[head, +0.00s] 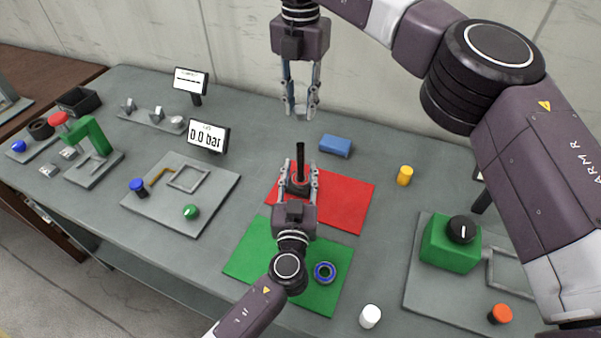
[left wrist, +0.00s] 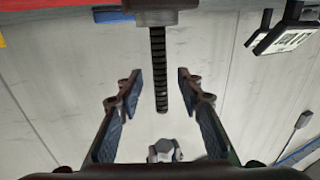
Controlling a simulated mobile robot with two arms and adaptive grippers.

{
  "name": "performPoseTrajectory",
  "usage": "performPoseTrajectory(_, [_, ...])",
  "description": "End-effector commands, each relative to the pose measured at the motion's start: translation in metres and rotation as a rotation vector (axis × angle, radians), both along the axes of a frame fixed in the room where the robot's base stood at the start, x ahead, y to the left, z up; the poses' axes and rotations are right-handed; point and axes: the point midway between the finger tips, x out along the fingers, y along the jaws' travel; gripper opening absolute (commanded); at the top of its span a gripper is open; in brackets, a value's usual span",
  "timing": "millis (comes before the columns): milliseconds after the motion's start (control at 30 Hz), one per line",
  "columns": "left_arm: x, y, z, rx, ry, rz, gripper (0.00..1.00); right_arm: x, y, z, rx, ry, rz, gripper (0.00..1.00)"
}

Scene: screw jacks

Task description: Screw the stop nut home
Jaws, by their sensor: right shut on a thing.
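The screw jack (head: 300,180) stands on the red mat with its dark threaded spindle upright. The spindle also shows in the left wrist view (left wrist: 160,75), between the fingers. My left gripper (head: 298,172) is open, with one finger on each side of the jack and gaps to the spindle. My right gripper (head: 301,108) is above and behind the spindle, pointing down, shut on a small grey piece (head: 300,111), which looks like the stop nut. In the left wrist view a grey faceted piece (left wrist: 163,150) shows beyond the spindle's tip; I cannot tell surely whether it is the same nut.
A blue block (head: 335,146), a yellow cylinder (head: 405,175) and a white cylinder (head: 370,316) stand nearby. Fixtures with a display (head: 208,136) are at left.

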Motion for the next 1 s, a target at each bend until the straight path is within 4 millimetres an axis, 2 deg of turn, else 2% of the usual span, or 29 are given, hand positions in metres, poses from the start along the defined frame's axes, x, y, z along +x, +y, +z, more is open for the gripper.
performPoseTrajectory(100, [0.018,-0.001,0.001,-0.001,-0.001,0.001,0.34,0.0,0.0,0.0,0.0,0.0,0.0,0.04])
performPoseTrajectory(233, [0.029,-0.002,0.0,-0.002,0.0,0.001,0.34,0.0,0.0,0.0,0.0,0.0,0.0,0.04])
performPoseTrajectory(633, [0.034,-0.002,0.0,-0.002,0.001,0.001,0.34,0.0,0.0,0.0,0.0,0.0,0.0,0.04])
performPoseTrajectory(933, [0.034,-0.002,0.0,-0.002,0.001,0.001,0.01,0.0,0.0,0.0,0.0,0.0,0.0,0.04])
performPoseTrajectory(1000, [0.034,-0.002,0.0,-0.002,0.001,0.001,0.0,0.0,0.0,0.0,0.0,0.0,0.0,0.04])
